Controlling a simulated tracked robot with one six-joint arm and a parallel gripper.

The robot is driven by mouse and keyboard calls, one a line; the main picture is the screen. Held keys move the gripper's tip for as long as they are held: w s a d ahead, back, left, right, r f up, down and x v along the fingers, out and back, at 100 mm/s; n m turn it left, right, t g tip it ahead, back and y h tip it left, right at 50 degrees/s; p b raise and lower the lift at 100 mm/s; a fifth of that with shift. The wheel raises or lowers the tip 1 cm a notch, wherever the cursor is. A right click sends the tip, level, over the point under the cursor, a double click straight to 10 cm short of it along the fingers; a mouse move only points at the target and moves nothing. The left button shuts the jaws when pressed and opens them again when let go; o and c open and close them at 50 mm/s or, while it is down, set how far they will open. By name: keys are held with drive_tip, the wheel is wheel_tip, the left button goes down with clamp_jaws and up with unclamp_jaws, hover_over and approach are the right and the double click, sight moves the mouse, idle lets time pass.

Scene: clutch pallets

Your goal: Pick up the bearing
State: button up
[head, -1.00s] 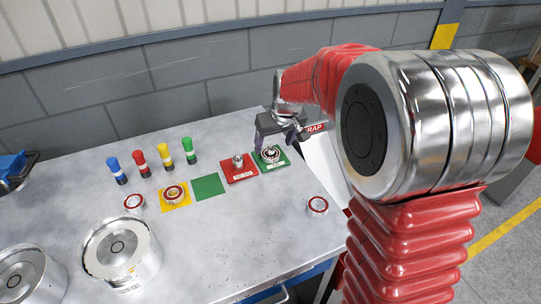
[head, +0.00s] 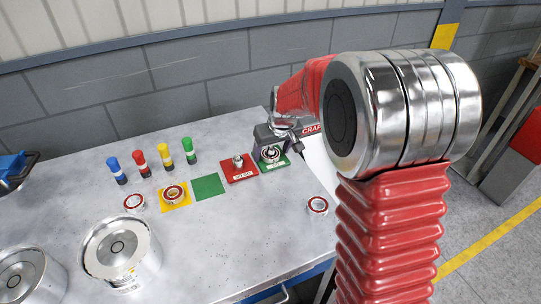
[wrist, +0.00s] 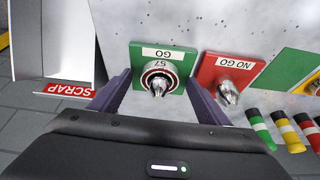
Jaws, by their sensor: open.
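A bearing (wrist: 160,77), a ring with a red band and a pale rim, sits around the metal plug on the green GO plate (wrist: 178,56). In the head view the bearing (head: 270,153) is partly hidden by my gripper (head: 272,145). In the wrist view my gripper (wrist: 159,77) is open, with one finger on each side of the bearing and nothing visibly clamped. I cannot tell whether a finger touches it. Other bearings lie on the yellow square (head: 174,195), left of that square (head: 133,203), and on the table at right (head: 318,205).
The red NO GO plate (wrist: 222,68) with its metal plug (wrist: 228,93) stands close beside the green plate. The white SCRAP chute (wrist: 65,40) is on the other side. Several coloured cylinders (head: 164,154) stand at the back. A flat green square (head: 208,187) is empty.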

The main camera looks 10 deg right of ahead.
drive_tip(key=shift+c, duration=0.2)
drive_tip(key=c, duration=1.4)
drive_tip(key=shift+o, duration=0.2)
drive_tip(key=shift+r, duration=0.15)
wheel_tip(320, 180, up, 9)
drive_tip(key=shift+r, duration=0.35)
drive_tip(key=shift+s, duration=0.1)
